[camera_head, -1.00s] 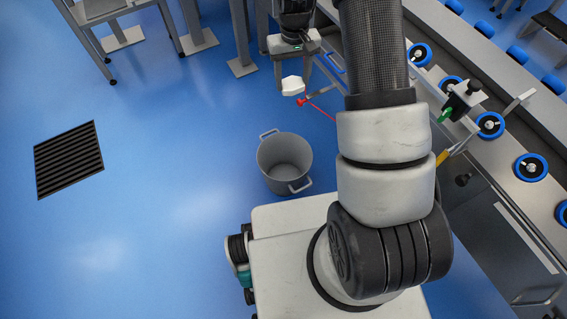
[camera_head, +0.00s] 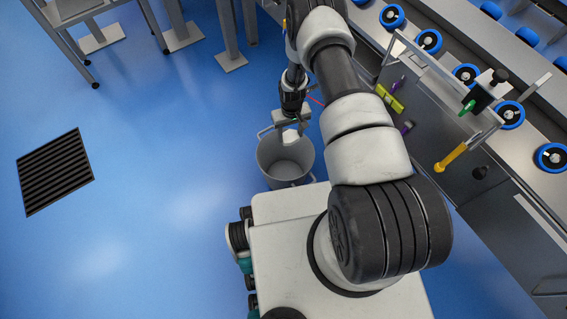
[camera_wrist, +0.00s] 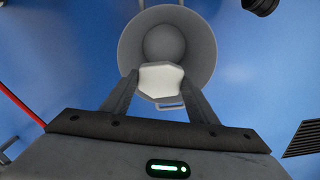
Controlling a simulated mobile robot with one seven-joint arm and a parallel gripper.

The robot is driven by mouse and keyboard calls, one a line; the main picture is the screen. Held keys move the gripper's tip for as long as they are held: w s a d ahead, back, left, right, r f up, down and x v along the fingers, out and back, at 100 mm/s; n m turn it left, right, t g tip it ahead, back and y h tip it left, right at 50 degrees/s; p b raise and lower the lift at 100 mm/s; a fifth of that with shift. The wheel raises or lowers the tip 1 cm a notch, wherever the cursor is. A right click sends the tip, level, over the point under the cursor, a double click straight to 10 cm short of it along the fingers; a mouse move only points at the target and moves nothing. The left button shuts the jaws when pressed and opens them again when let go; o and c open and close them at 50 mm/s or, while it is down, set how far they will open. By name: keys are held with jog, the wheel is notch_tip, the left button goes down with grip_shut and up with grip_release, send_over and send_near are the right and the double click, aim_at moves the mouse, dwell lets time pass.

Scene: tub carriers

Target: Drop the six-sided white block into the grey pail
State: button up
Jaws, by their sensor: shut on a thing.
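The white six-sided block (camera_head: 291,136) is between the fingers of my gripper (camera_head: 284,133), which is shut on it. In the wrist view the block (camera_wrist: 162,81) sits between the two fingertips (camera_wrist: 160,88), with the round opening of the pail beyond it. The grey pail (camera_head: 286,172) stands upright on the blue floor beside my white base. In the head view the block and gripper overlap the far rim of the pail. In the wrist view the pail (camera_wrist: 199,30) looks empty apart from a round shape at its bottom.
A conveyor (camera_head: 430,62) with several blue-rimmed wheels runs along the right. A yellow-handled tool (camera_head: 452,156) hangs at its side. A floor grate (camera_head: 54,171) lies at the left. Metal table legs (camera_head: 228,40) stand at the back. The floor left of the pail is clear.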

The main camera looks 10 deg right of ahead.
notch_tip(320, 180, down, 6)
jog(key=b, duration=0.3)
jog(key=shift+r, duration=0.2)
jog(key=o, duration=1.1)
notch_tip(320, 180, up, 17)
jog(key=p, duration=0.4)
jog(key=shift+r, duration=0.2)
